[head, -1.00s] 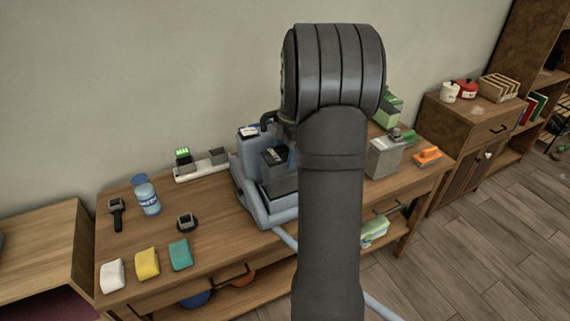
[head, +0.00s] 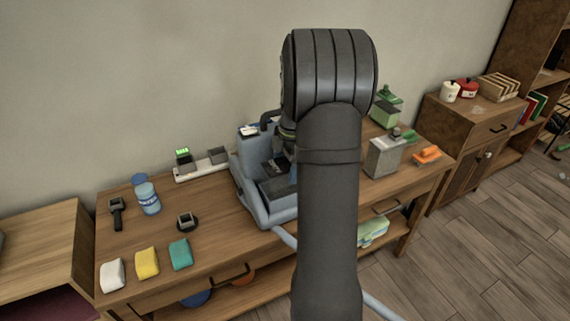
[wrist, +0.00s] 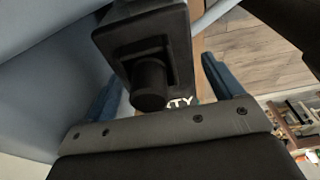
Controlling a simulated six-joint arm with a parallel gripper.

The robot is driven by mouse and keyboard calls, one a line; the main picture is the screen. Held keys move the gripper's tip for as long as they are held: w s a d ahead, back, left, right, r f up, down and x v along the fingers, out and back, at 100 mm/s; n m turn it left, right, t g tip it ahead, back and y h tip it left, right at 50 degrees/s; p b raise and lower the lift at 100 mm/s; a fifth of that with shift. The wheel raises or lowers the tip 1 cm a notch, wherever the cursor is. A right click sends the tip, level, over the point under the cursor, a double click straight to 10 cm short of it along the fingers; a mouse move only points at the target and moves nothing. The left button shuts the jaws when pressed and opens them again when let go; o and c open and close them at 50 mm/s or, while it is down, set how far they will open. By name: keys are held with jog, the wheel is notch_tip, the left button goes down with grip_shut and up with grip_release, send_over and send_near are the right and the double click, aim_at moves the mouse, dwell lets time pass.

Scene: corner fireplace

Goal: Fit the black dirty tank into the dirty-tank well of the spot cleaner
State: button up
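The spot cleaner (head: 270,211) is a blue-grey machine on the wooden table, partly behind my arm in the head view. The black dirty tank (wrist: 118,38) shows large at the top of the wrist view, beside a pale blue-grey surface. Its round black grip (wrist: 150,85) points towards my gripper (wrist: 162,85), and part of its white lettering ends in "TY". The two blue fingers stand wide apart on either side of the grip, with gaps beside it; they look open. In the head view my arm hides most of the gripper. How the tank sits in the well cannot be told.
A white base with a green-lit block (head: 183,156) stands behind the cleaner's left. A blue bottle (head: 148,197), a dark round device (head: 187,221) and several sponges (head: 147,262) lie to the left. A grey container (head: 384,157) stands right of my arm.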

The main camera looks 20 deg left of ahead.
jog(key=shift+r, duration=0.1)
notch_tip(320, 180, up, 12)
jog(key=w+d, duration=0.1)
jog(key=shift+w, duration=0.15)
jog(key=shift+d, duration=0.1)
dwell(0.4)
jog(key=f, duration=0.4)
jog(key=s+f, duration=0.1)
jog(key=f, duration=0.3)
jog(key=a+f, duration=0.1)
jog(key=f, duration=0.3)
jog(key=shift+s+a+f, duration=0.1)
jog(key=shift+s+f, duration=0.1)
jog(key=shift+f, duration=0.1)
notch_tip(320, 180, up, 3)
jog(key=shift+r, duration=0.7)
jog(key=shift+f, duration=0.1)
